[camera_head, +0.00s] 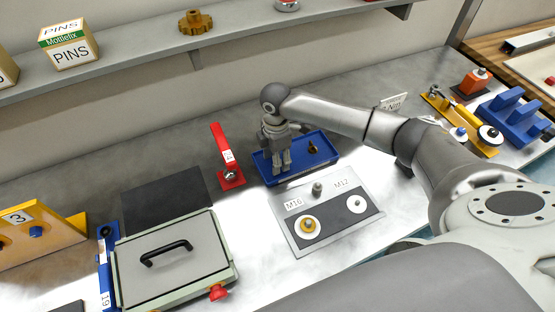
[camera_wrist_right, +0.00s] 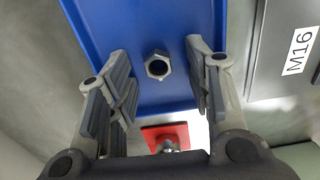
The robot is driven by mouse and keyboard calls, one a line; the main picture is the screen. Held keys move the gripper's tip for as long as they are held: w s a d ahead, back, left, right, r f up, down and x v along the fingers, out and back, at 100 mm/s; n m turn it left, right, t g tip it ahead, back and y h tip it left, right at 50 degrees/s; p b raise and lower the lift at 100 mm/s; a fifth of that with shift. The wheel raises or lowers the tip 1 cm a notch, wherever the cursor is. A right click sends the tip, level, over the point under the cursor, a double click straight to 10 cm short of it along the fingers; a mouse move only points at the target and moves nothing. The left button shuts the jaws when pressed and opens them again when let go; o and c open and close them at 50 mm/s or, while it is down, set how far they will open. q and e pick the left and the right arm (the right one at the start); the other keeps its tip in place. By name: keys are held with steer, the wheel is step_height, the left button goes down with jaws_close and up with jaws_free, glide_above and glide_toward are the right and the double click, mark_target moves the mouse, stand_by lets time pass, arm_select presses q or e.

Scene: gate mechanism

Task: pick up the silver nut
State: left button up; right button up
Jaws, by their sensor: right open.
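The silver nut (camera_wrist_right: 158,66) is a hexagonal metal nut lying in the blue tray (camera_wrist_right: 175,15). In the right wrist view it sits between the two open fingers of my right gripper (camera_wrist_right: 157,70), with a gap on each side and no visible contact. In the head view my right gripper (camera_head: 281,168) points down over the left part of the blue tray (camera_head: 325,167), and its fingers hide the nut there. My left gripper is not in view.
A red clamp (camera_head: 222,145) stands close to the tray's left. A grey plate (camera_head: 352,234) labelled M16 and M12 lies in front. A lidded box (camera_head: 205,252) is at the front left. A shelf (camera_head: 235,22) runs along the back.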

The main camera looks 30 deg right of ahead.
steer(key=shift+f, duration=0.2)
jaws_close()
steer(key=shift+r, duration=0.1)
